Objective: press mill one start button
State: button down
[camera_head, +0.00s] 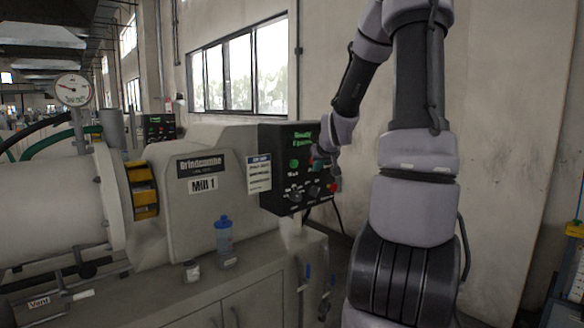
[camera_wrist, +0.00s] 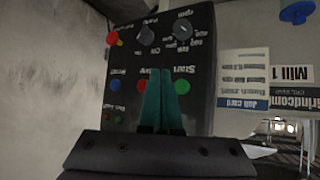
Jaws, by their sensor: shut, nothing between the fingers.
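The control box (camera_head: 270,190) of the mill labelled Mill 1 (camera_head: 202,185) has a lit green display reading "Ready". Its green start button (camera_head: 294,163) shows on the left of the panel. In the wrist view, which is upside down, the green button (camera_wrist: 182,87) is by the label "Start", just right of my fingers. My gripper (camera_wrist: 160,72) is shut and empty, its teal fingers pointing at the panel between the green button and a red button (camera_wrist: 142,86). I cannot tell whether the tips touch the panel. In the head view my gripper (camera_head: 316,152) is partly hidden by my arm.
Knobs (camera_wrist: 182,30) and a red knob (camera_wrist: 113,39) sit on the same panel, with a blue button (camera_wrist: 115,86) near the red one. A blue bottle (camera_head: 223,236) and a small jar (camera_head: 191,271) stand on the bench (camera_head: 150,300). A job card (camera_head: 259,174) is beside the box.

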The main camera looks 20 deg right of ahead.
jog(key=shift+w+d+f, duration=0.3)
jog(key=shift+d+f, duration=0.05)
jog(key=shift+d, duration=0.3)
send_near(297, 166)
jog(key=shift+w+d+f, duration=0.25)
jog(key=shift+w+f, duration=0.3)
jog(key=shift+f, duration=0.15)
jog(key=shift+w+d+f, duration=0.3)
jog(key=shift+w+f, duration=0.25)
jog(key=shift+f, duration=0.15)
jog(key=shift+w+d+f, duration=0.25)
jog(key=shift+w+f, duration=0.25)
jog(key=shift+f, duration=0.25)
jog(key=shift+w, duration=0.15)
jog(key=shift+w+a, duration=0.15)
jog(key=shift+w, duration=0.1)
jog(key=shift+w+a, duration=0.15)
jog(key=shift+w, duration=0.3)
dwell(0.9)
jog(key=shift+s, duration=0.15)
jog(key=shift+s+d, duration=0.3)
jog(key=shift+s, duration=0.4)
